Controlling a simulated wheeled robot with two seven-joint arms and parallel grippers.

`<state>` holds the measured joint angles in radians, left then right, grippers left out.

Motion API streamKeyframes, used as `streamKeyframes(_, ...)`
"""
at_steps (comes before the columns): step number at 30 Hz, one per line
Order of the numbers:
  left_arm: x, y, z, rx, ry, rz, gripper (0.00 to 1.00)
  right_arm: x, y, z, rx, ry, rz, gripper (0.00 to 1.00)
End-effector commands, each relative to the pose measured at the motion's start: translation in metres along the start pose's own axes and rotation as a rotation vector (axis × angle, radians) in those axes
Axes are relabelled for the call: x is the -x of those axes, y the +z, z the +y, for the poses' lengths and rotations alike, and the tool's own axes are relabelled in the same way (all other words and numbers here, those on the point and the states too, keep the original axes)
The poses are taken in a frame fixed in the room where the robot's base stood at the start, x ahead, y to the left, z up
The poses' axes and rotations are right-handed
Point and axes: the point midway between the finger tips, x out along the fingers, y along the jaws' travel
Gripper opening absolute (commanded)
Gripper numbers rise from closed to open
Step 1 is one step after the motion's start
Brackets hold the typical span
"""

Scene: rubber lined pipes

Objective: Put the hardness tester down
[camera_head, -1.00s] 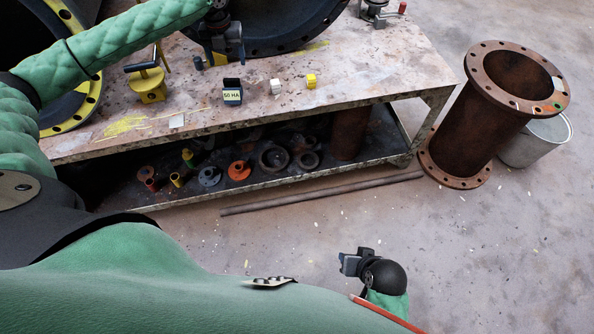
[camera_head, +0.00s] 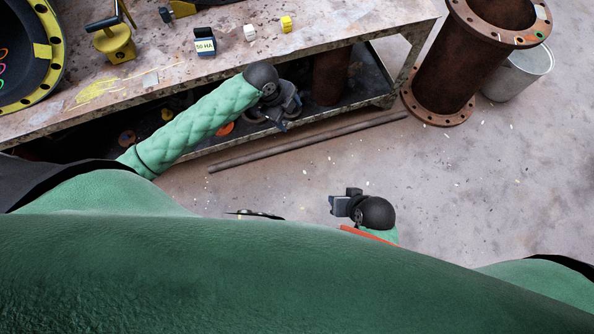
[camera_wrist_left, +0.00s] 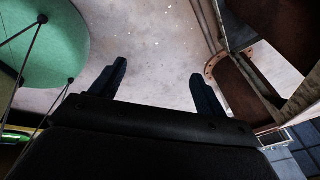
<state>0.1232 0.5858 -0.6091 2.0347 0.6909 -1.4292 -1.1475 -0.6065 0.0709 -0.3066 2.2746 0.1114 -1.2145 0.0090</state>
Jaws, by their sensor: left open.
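A small dark block labelled "50 HA" (camera_head: 204,43) stands on the workbench (camera_head: 150,78) in the head view. A small dark object (camera_head: 165,15) sits farther back on the bench, left of it. Either could be the hardness tester; I cannot tell which at this size. My left gripper (camera_head: 283,116) is in front of the bench's front edge, apart from both. In the left wrist view my left gripper (camera_wrist_left: 157,84) has its two fingers spread, with only floor between them. My right gripper (camera_head: 338,206) hangs over the floor at lower centre; its jaw gap is not clear.
A white cube (camera_head: 250,33) and a yellow cube (camera_head: 286,24) stand near the bench edge. A yellow-based tool (camera_head: 115,43) is at left. A rusty flanged pipe (camera_head: 455,65) and a bucket (camera_head: 518,75) stand right. A long rod (camera_head: 300,142) lies on the clear floor.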

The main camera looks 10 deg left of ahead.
Motion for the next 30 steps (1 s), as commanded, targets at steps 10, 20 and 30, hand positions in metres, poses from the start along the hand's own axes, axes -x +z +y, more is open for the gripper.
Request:
streamKeyframes(10,-0.033,-0.082,0.063,0.521,-0.09,0.102,0.74,0.001,0.0,0.0,0.0,0.0,0.0,0.36)
streamKeyframes(20,-0.038,-0.124,0.124,1.078,-0.154,0.16,0.74,0.002,-0.008,0.001,0.003,0.001,0.013,0.36)
streamKeyframes(30,-0.03,-0.133,0.18,1.546,-0.21,0.158,0.74,0.002,-0.007,0.001,0.003,0.001,0.011,0.36)
